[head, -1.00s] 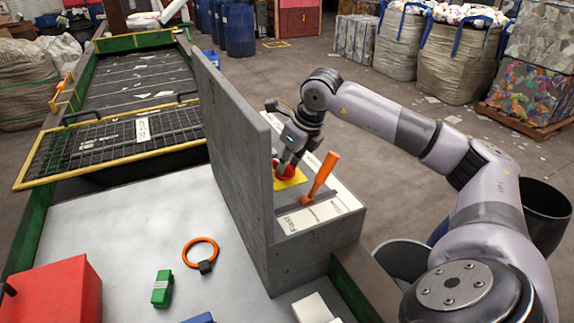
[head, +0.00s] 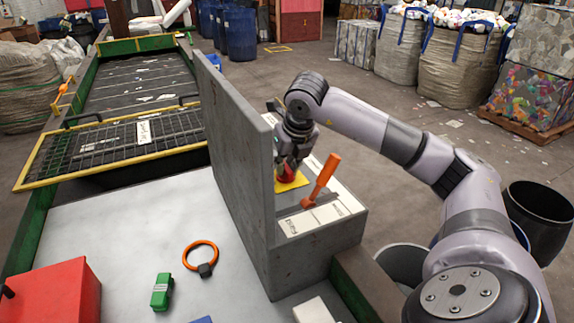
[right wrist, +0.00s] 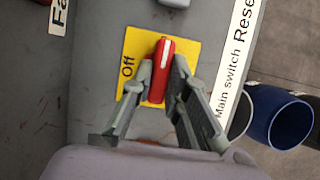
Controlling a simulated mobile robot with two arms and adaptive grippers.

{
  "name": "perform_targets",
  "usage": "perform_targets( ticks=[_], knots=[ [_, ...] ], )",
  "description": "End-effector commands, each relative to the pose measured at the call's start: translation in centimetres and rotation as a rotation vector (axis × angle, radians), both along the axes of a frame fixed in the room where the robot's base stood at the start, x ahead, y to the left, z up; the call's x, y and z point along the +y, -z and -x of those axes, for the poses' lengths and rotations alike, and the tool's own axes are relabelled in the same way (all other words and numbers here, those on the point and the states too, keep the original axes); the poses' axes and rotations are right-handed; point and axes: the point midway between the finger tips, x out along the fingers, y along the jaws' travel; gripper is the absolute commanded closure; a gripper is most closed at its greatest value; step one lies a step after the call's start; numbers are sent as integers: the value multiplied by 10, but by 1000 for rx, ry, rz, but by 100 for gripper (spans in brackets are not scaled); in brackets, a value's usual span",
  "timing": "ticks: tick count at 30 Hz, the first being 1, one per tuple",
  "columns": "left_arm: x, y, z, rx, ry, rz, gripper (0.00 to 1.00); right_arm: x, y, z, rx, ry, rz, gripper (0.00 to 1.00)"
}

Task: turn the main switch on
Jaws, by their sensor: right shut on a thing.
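The main switch is a red knob (head: 287,173) on a yellow plate (head: 298,182), set in the top of the grey control box (head: 315,250). In the right wrist view the red knob (right wrist: 161,72) has a white mark at its upper end, and the yellow plate (right wrist: 188,50) reads "Off" to its left. My right gripper (head: 288,166) reaches down onto the knob. In the right wrist view my right gripper (right wrist: 159,82) has one finger on either side of the knob and is shut on it. My left gripper is not in view.
An orange lever (head: 322,180) stands close to the right of the knob. A tall grey panel (head: 240,165) rises on the left. A green block (head: 161,291), an orange ring (head: 201,255) and a red box (head: 55,292) lie on the white table (head: 120,230).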

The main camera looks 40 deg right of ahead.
Motion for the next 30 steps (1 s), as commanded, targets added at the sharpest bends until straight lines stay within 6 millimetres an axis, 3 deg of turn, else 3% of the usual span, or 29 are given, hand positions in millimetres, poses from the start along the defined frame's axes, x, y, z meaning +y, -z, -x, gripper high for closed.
perform_targets(
  ticks=[8, 9, 17, 30],
  knots=[
    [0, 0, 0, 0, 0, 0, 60, 1, 3, 1, 6, 1, -3, 100],
    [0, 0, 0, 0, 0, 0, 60, 1, 3, 1, 6, 1, -3, 82],
    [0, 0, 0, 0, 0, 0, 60, 0, 3, 1, 7, 0, -2, 65],
    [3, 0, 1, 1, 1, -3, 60, 1, -5, 2, 0, 1, -1, 65]
  ],
)
